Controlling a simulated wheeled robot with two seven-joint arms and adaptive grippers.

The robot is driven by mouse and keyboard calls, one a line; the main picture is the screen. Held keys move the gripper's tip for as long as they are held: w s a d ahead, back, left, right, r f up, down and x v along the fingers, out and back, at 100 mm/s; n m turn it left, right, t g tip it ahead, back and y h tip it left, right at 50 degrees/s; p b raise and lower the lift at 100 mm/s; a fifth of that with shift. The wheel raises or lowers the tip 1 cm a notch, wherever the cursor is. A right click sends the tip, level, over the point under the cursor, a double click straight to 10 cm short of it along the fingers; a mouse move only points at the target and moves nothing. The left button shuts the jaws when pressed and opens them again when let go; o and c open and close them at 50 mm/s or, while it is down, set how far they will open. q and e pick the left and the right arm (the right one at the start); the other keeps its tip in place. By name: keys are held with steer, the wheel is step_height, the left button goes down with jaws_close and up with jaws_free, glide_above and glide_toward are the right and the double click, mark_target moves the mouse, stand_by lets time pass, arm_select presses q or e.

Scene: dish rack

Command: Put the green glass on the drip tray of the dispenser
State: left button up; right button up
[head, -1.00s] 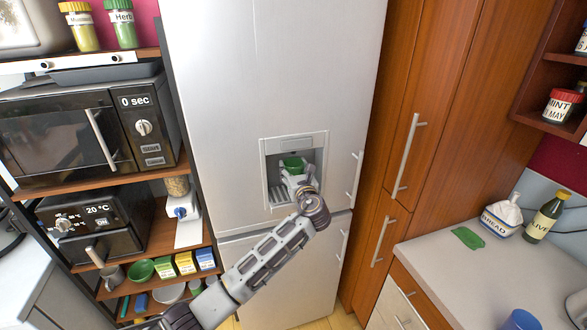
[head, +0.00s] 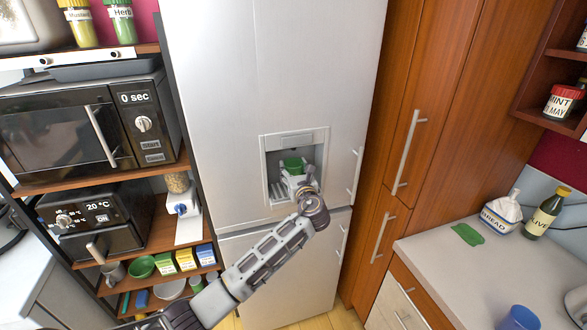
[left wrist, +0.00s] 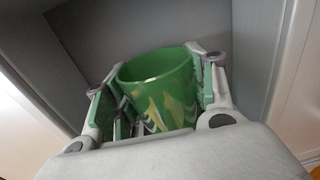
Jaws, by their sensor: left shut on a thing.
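The green glass (head: 292,165) is inside the dispenser recess of the fridge, held by my left gripper (head: 294,175). In the left wrist view the green glass (left wrist: 158,88) stands mouth up, slightly tilted in the picture, between the two fingers of my left gripper (left wrist: 160,95), which are shut on it. The drip tray (head: 277,191) is the slatted ledge at the bottom of the recess. My gripper hides the glass's base, so I cannot tell whether it touches the tray. My right gripper is not in view.
The dispenser's side walls and top panel (head: 293,141) closely surround the gripper. Fridge handles (head: 357,174) are to the right. A shelf unit with a microwave (head: 70,130) stands left, and a counter (head: 430,265) with bread bag and bottle is at right.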

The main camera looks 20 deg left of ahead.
arm_select(q)
steer(key=shift+f, duration=0.2)
stand_by(0.7)
steer(key=o, duration=1.2)
steer(key=shift+v, duration=0.85)
steer(key=v, duration=1)
steer(key=shift+s+d, duration=0.1)
steer(key=shift+s, duration=0.1)
steer(key=shift+c, duration=0.2)
jaws_close()
